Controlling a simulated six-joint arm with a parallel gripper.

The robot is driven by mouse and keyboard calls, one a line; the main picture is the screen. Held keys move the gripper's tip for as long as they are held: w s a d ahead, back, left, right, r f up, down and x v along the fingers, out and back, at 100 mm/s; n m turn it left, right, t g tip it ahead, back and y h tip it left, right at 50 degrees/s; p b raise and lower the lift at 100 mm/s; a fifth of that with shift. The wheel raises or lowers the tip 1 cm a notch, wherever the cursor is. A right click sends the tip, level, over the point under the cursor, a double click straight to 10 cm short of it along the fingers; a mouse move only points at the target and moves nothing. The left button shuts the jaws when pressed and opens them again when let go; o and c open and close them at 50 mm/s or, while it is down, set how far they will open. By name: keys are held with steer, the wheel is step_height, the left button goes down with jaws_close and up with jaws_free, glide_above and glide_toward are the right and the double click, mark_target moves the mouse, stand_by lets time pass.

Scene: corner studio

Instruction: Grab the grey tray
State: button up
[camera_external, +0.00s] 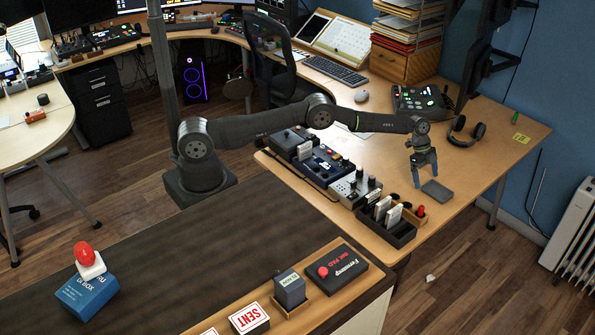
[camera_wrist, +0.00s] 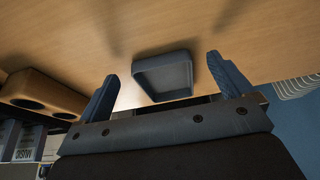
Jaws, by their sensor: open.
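The grey tray (camera_external: 436,191) is a small, shallow, dark grey square dish lying on the wooden desk, close to its front edge. In the wrist view the tray (camera_wrist: 164,77) shows between and beyond the two blue fingertips. My gripper (camera_external: 426,182) points down just left of the tray in the external view. In the wrist view my gripper (camera_wrist: 165,85) is open and empty, its fingers apart on either side of the tray in the picture. It does not appear to touch the tray.
A black organiser (camera_external: 399,236) with cards stands left of the tray, beside a small wooden holder with a red-topped item (camera_external: 420,211). The wooden holder with round holes (camera_wrist: 40,95) shows left in the wrist view. Headphones (camera_external: 466,131) lie behind; desk right of the tray is clear.

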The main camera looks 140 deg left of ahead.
steer(key=shift+w+f, duration=0.25)
steer(key=shift+f, duration=0.45)
steer(key=c, duration=1.1)
steer(key=shift+r, duration=0.15)
